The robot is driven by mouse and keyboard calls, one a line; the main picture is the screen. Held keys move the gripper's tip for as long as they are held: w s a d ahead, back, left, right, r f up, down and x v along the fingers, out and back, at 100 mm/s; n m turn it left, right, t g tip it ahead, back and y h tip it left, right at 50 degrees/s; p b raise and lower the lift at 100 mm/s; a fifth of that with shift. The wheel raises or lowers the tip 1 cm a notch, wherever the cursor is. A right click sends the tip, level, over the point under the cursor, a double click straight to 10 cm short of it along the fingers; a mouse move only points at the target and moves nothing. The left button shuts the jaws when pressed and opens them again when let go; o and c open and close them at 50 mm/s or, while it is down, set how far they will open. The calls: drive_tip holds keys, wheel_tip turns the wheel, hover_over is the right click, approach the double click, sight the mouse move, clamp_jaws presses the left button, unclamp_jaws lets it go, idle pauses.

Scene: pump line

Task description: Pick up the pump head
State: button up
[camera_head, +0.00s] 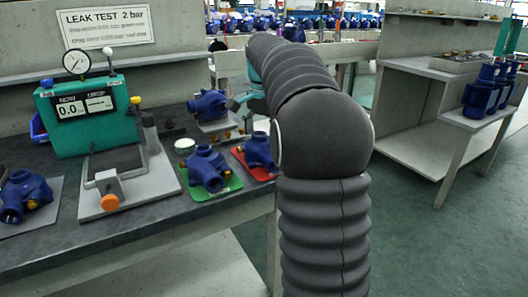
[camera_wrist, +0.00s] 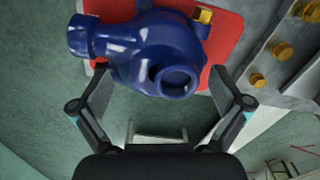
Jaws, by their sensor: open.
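Blue pump heads show in the head view. One (camera_head: 258,150) is on a red mat (camera_head: 262,175), partly hidden by my arm. One (camera_head: 207,168) is on a green mat (camera_head: 222,189), one (camera_head: 209,104) is farther back on a grey plate, and one (camera_head: 24,192) is at the far left. In the wrist view, a blue pump head (camera_wrist: 138,48) with a round opening and a brass fitting lies on the red mat (camera_wrist: 229,32). My gripper (camera_wrist: 159,74) is open, its fingers at either side of the pump head's near part; contact cannot be told.
A teal leak tester (camera_head: 88,118) with a gauge and a grey clamp fixture stands left on the dark bench (camera_head: 150,218). Brass fittings (camera_wrist: 283,51) sit on a grey block beside the red mat. A shelf bench (camera_head: 425,100) stands right; green floor lies between.

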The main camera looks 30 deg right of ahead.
drive_tip(key=c, duration=1)
drive_tip(key=shift+c, duration=0.8)
drive_tip(key=shift+s, duration=0.1)
drive_tip(key=shift+f, duration=0.15)
drive_tip(key=shift+r, duration=0.45)
drive_tip(key=shift+c, duration=0.8)
drive_tip(key=r, duration=0.2)
drive_tip(key=r+p, duration=0.1)
drive_tip(key=r, duration=0.1)
drive_tip(key=shift+s+d, duration=0.2)
drive_tip(key=shift+d, duration=0.1)
drive_tip(key=shift+c, duration=0.8)
drive_tip(key=s+d+r, duration=0.6)
drive_tip(key=s+d, duration=0.1)
drive_tip(key=s, duration=0.1)
drive_tip(key=shift+r+p, duration=0.3)
drive_tip(key=shift+p, duration=0.05)
drive_tip(key=shift+s, duration=0.1)
